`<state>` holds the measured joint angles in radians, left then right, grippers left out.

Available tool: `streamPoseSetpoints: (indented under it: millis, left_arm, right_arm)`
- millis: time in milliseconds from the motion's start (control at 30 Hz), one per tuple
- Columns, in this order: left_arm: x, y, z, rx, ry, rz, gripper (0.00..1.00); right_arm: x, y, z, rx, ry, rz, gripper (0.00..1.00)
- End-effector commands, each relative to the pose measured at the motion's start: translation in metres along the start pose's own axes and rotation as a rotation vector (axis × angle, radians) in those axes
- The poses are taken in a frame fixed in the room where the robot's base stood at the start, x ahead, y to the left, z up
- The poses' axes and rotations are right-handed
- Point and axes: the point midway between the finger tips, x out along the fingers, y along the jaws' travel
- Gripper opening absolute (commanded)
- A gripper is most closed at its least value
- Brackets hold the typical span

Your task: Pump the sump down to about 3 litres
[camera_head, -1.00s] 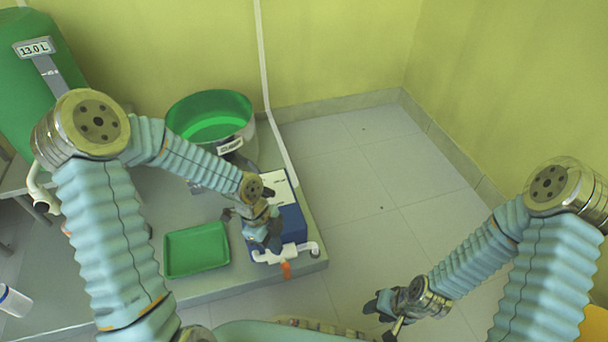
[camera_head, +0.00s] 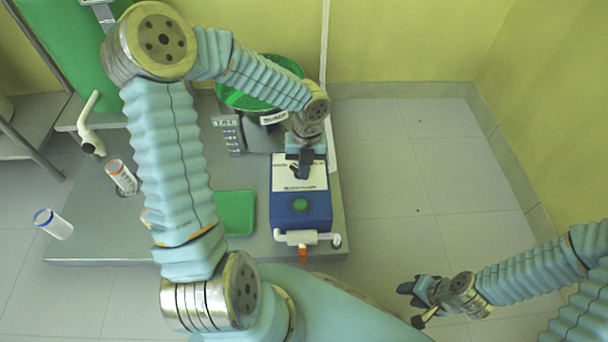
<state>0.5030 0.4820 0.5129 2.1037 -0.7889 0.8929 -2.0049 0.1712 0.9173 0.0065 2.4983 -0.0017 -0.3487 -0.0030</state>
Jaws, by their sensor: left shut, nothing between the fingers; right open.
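A round vessel with green inside (camera_head: 262,90), likely the sump, stands at the back of the grey platform; my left arm covers part of it. The small plate on its rim is too blurred to read. A blue box (camera_head: 288,216) with a white labelled top and a round green button (camera_head: 300,205), seemingly the pump, sits in front of it. A white pipe with an orange tip runs along the box's front. My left gripper (camera_head: 303,170) is shut and empty, over the white top, behind the button. My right gripper (camera_head: 404,294) is open and empty over the floor.
A green tray (camera_head: 236,212) lies left of the box, partly behind my arm. The tiled floor at right is clear.

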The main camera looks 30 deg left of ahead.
Motion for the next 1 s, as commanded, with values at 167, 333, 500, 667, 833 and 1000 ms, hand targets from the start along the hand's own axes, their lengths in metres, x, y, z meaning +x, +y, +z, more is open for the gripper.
streamPoseSetpoints:
  millis: [167, 333, 500, 667, 833, 1000]
  left_arm:
    - [0.043, 0.000, 0.000, 0.001, 0.004, 0.000, 0.00]
    - [0.079, -0.001, -0.001, -0.001, 0.004, 0.000, 0.00]
    - [0.106, 0.000, 0.000, 0.000, 0.002, -0.001, 0.00]
    - [0.118, -0.001, 0.000, -0.001, 0.001, -0.001, 0.00]
    - [0.121, 0.000, 0.000, -0.001, 0.000, -0.002, 0.00]
    - [0.120, 0.000, 0.000, -0.001, 0.000, -0.002, 0.00]
  right_arm:
    - [0.017, 0.005, 0.001, -0.001, -0.004, -0.003, 0.43]
    - [0.029, 0.008, 0.001, -0.001, -0.005, -0.005, 0.43]
    - [0.039, 0.012, 0.001, -0.001, -0.002, -0.005, 0.43]
    - [0.043, 0.013, 0.001, 0.000, 0.000, -0.005, 0.43]
    - [0.043, 0.014, 0.000, 0.000, 0.001, -0.005, 0.43]
    - [0.043, 0.013, 0.000, 0.000, 0.000, -0.005, 0.43]
